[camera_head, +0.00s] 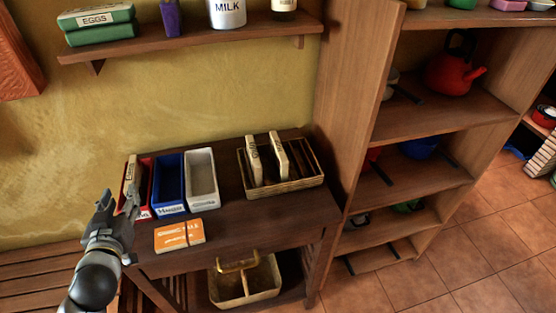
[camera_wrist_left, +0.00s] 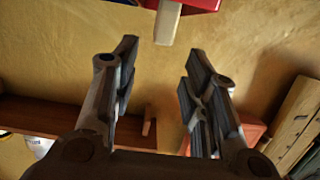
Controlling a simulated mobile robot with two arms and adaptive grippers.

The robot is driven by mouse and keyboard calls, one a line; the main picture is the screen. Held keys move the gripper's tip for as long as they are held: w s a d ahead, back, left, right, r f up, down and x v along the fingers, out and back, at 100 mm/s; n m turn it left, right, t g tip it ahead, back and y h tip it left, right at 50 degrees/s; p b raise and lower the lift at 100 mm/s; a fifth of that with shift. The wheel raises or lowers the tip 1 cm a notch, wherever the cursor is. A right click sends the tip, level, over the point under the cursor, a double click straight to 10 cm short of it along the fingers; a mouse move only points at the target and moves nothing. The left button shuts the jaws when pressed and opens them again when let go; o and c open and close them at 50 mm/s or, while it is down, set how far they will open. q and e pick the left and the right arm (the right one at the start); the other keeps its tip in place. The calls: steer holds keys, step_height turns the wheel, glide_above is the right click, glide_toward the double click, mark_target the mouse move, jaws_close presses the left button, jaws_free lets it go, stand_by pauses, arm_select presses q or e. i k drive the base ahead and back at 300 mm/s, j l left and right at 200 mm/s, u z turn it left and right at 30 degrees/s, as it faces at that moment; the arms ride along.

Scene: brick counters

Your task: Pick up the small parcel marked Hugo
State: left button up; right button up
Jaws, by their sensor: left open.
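A tan parcel (camera_head: 131,170) stands in the red bin (camera_head: 147,187) at the table's left; I cannot read its marking. Two more tan parcels, one on the left (camera_head: 253,160) and one on the right (camera_head: 279,157), stand in the wicker basket (camera_head: 310,183); their lettering is too small to read surely. My left gripper (camera_head: 118,202) is open and empty, just in front of the red bin. In the left wrist view, a pale parcel end (camera_wrist_left: 168,22) shows beside the red bin (camera_wrist_left: 200,4), beyond my open fingertips (camera_wrist_left: 163,52). My right gripper is not in view.
A blue bin (camera_head: 170,183) and a white bin (camera_head: 201,179) stand beside the red one. An orange box (camera_head: 179,236) lies in front of them. A shelf (camera_head: 200,42) runs above; a tall shelving unit (camera_head: 352,110) stands right. The table's front right is clear.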

mark_target(280, 160)
steer(key=i+l+u, duration=0.2)
steer(key=l, duration=0.75)
steer(key=i+l+u, duration=0.2)
steer(key=l, duration=0.8)
steer(key=l+u, duration=0.2)
steer(key=l, duration=0.8)
